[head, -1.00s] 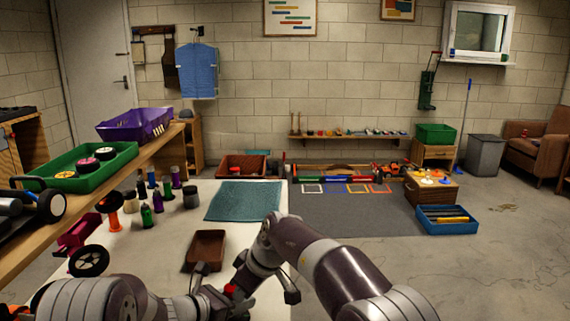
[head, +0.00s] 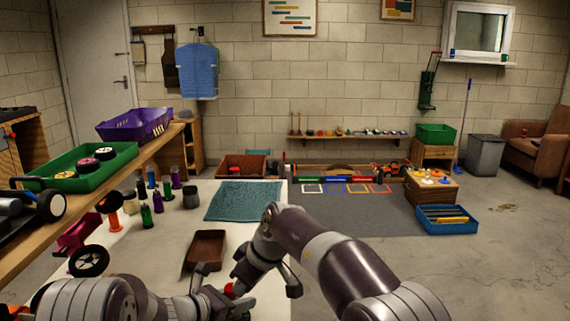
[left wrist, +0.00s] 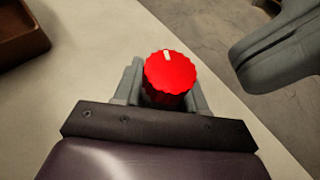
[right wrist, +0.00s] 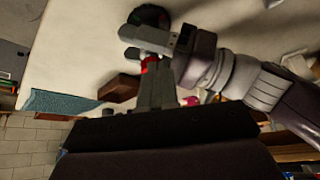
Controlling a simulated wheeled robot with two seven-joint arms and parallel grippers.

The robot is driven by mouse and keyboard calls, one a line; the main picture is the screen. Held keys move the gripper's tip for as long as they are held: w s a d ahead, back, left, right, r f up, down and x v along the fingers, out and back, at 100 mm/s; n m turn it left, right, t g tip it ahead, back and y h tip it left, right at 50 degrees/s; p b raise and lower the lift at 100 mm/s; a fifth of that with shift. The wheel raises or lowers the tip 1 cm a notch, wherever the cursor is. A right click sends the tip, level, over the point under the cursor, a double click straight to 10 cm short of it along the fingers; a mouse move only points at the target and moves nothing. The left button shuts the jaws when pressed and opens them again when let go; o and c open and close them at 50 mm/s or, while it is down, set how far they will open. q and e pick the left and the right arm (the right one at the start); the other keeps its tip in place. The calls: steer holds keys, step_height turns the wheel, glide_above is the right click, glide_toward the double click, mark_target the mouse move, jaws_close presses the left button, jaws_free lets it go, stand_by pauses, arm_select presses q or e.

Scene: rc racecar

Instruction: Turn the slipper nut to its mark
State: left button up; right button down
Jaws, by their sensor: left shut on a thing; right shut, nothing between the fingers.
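The slipper nut is a red ribbed knob (left wrist: 170,74) with a white line on its top. That line points toward the top of the left wrist view, leaning slightly left. My left gripper (head: 222,297) is shut on the nut, a grey finger on each side, over the pale table. The nut also shows as a small red spot in the head view (head: 229,290) and the right wrist view (right wrist: 150,63). My right gripper (right wrist: 157,84) is shut and empty, close beside the nut; I cannot tell whether they touch. No separate target mark is clear.
A brown tray (head: 206,249) lies just beyond my grippers, with a teal mat (head: 243,200) behind it. Several bottles and a black wheel (head: 89,261) stand at the table's left. A green tray (head: 108,169) is on the wooden shelf. Bare tabletop (head: 160,250) lies between.

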steer(key=shift+r, duration=1.9)
step_height(320, 180, down, 6)
steer(key=w+d, duration=0.1)
steer(key=w, duration=0.1)
steer(key=shift+w, duration=0.35)
steer(key=shift+a, duration=0.2)
